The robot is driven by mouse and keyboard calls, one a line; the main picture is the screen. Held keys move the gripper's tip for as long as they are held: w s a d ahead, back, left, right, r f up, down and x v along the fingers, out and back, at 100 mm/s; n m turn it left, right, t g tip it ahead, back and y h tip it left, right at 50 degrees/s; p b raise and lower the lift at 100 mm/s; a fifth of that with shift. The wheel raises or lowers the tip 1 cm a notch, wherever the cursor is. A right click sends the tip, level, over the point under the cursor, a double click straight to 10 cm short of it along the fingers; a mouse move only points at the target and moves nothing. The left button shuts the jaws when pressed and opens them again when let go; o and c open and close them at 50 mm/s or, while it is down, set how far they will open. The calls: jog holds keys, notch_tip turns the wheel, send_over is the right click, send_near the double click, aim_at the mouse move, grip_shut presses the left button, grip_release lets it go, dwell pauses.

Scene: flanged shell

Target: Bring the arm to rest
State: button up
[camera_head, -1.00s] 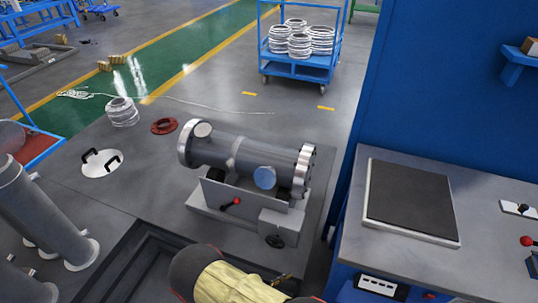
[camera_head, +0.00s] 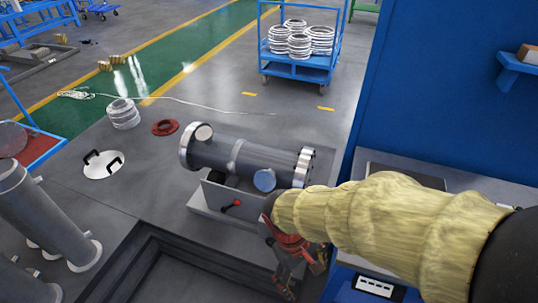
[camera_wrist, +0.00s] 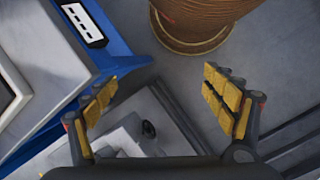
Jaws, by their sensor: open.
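My arm, in a yellow padded sleeve, reaches in from the right in the head view, over the front of the workbench. My gripper (camera_head: 302,277) points down near the front right corner of the shell's stand. In the wrist view its two yellow-padded fingers (camera_wrist: 160,92) are spread apart, with nothing between them. The grey flanged shell (camera_head: 265,157) lies on its side on the light grey stand (camera_head: 212,198), apart from my gripper. The sleeve and gripper hide the stand's right front part.
The grey-topped workbench (camera_head: 465,180) with a blue front stands at the right. A sunken pit (camera_head: 180,275) lies in front of the stand. A red ring (camera_head: 165,127), a white lid (camera_head: 103,165) and grey pipes (camera_head: 45,220) are left. A blue cart (camera_head: 300,68) stands behind.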

jog(key=d+r+m+t+y+p, duration=0.1)
jog(key=d+r+m+t, duration=0.2)
jog(key=r, duration=0.8)
jog(key=s+d+r+m+t+y+p, duration=0.1)
jog(key=d+r+m+t, duration=0.3)
jog(key=r, duration=0.7)
jog(key=shift+d+y, duration=0.4)
jog(key=shift+d, duration=0.85)
jog(key=shift+r, duration=0.1)
jog(key=shift+c, duration=0.4)
